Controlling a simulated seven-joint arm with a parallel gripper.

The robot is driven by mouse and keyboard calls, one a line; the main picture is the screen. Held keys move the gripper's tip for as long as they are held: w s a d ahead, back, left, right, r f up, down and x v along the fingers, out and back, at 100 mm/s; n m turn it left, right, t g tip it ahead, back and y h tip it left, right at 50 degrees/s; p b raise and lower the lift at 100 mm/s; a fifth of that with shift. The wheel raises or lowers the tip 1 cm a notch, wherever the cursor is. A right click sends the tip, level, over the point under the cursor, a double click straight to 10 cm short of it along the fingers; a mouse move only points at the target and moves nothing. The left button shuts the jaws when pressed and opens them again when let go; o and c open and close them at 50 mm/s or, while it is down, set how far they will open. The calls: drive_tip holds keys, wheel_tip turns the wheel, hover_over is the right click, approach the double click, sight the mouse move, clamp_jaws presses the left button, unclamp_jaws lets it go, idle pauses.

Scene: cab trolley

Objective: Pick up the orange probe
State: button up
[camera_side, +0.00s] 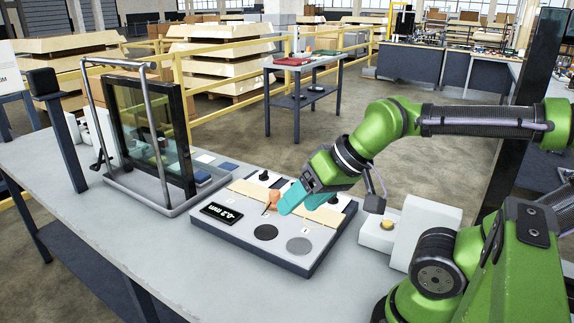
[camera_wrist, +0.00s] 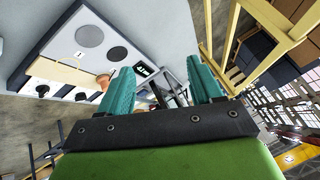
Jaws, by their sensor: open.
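The orange probe (camera_side: 272,198) stands on the pale test panel (camera_side: 284,261), close to the teal fingers of my gripper (camera_side: 292,199). In the wrist view the orange probe (camera_wrist: 103,79) shows just outside the left finger, not between the fingers. My gripper (camera_wrist: 161,72) has its two fingers spread apart with nothing held between them. In the side view the fingers hang low over the panel, to the right of the probe. I cannot tell whether a finger touches it. The probe's lower end is partly hidden.
The panel carries a display (camera_side: 222,213) reading about -0.3 mm, a dark disc (camera_side: 265,232), a grey disc (camera_side: 299,245) and black knobs. A framed glass pane (camera_side: 150,125) stands in a tray at left. A white box with a yellow button (camera_side: 388,225) is at right.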

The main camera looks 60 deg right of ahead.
drive_tip(key=m+g+h, duration=0.3)
drive_tip(key=m+g, duration=0.2)
drive_tip(key=g, duration=0.1)
hover_over(275, 191)
wheel_tip(275, 191, down, 12)
drive_tip(key=shift+s+r, duration=0.1)
drive_tip(key=shift+f, duration=3.25)
drive_tip(key=c, duration=1.2)
clamp_jaws()
